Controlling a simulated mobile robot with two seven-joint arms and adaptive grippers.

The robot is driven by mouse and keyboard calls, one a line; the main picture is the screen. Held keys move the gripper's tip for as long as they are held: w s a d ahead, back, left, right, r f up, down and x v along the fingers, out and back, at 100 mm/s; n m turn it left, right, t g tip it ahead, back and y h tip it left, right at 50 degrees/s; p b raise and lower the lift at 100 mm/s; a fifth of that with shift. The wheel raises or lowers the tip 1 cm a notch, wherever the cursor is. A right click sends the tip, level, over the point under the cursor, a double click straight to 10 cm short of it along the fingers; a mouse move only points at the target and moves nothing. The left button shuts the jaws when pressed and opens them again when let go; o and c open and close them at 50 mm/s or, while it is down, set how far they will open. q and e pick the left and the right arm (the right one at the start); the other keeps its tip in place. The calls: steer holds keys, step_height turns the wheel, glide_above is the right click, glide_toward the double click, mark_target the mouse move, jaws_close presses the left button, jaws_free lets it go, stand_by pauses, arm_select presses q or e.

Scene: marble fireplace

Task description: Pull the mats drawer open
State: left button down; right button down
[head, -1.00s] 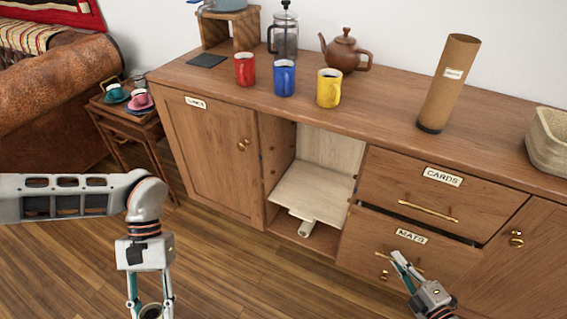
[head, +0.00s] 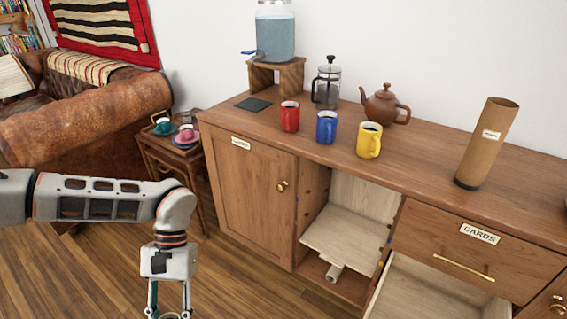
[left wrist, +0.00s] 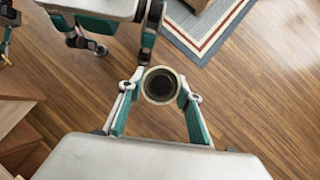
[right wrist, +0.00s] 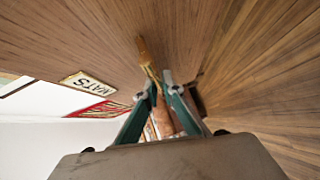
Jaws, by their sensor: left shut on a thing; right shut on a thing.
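The mats drawer (head: 430,290) stands pulled out below the cards drawer, with its pale inside showing at the lower edge of the head view. Its front (right wrist: 95,35) with the MATS label (right wrist: 88,86) shows in the right wrist view. My right gripper (right wrist: 160,86) is shut on the brass handle (right wrist: 149,66) of that drawer. It is outside the head view. My left gripper (head: 170,308) hangs in front of the cabinet, shut on a round hollow thing with a dark inside (left wrist: 160,85), seen end-on in the left wrist view.
The cards drawer (head: 475,258) is shut. An open compartment (head: 340,240) with a pale shelf lies left of the drawers. Red, blue and yellow mugs (head: 369,140), a teapot (head: 384,105) and a cardboard tube (head: 486,145) stand on top. Wooden floor (head: 260,280) is clear before the cabinet.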

arm_select(q)
steer(key=shift+f, duration=0.1)
arm_select(e)
steer(key=shift+s+a, duration=0.45)
steer(key=shift+s, duration=0.3)
steer(key=shift+s+a, duration=0.45)
steer(key=shift+s, duration=0.3)
steer(key=c, duration=2.2)
jaws_free()
steer(key=shift+o, duration=0.2)
steer(key=shift+s, duration=0.1)
steer(key=v, duration=1.1)
steer(key=shift+s, duration=0.35)
steer(key=shift+d+r, duration=0.15)
